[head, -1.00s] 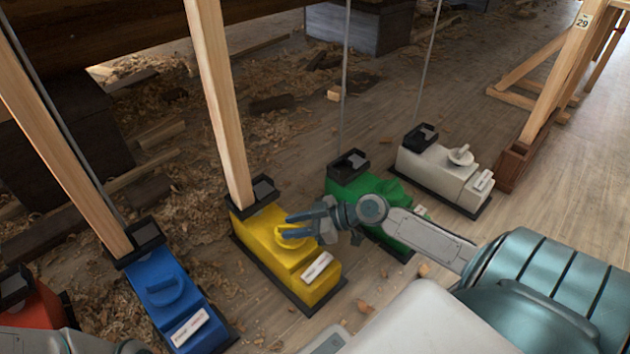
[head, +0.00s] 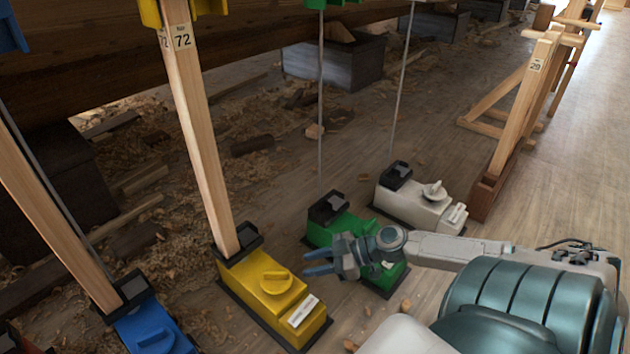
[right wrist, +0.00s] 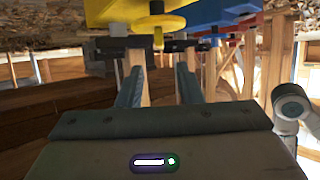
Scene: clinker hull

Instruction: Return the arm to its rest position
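My right arm reaches in from the right in the head view. Its gripper (head: 306,263) hangs empty just right of the yellow box (head: 262,302) and in front of the green box (head: 335,232). Its two fingers stand apart in the right wrist view (right wrist: 158,88), with nothing held between them. The yellow box has a round yellow knob (head: 277,281) and a white label, and a wooden post (head: 200,130) rises from its black socket. The gripper is clear of the knob. The yellow box also shows at the top of the right wrist view (right wrist: 108,14). My left gripper is out of view.
A blue box (head: 152,332) with its own post stands at lower left. A white box (head: 415,205) stands beyond the green one; thin rods rise from both. Wooden trestles (head: 510,110) line the right. Shavings litter the floor at left; the floor at far right is clear.

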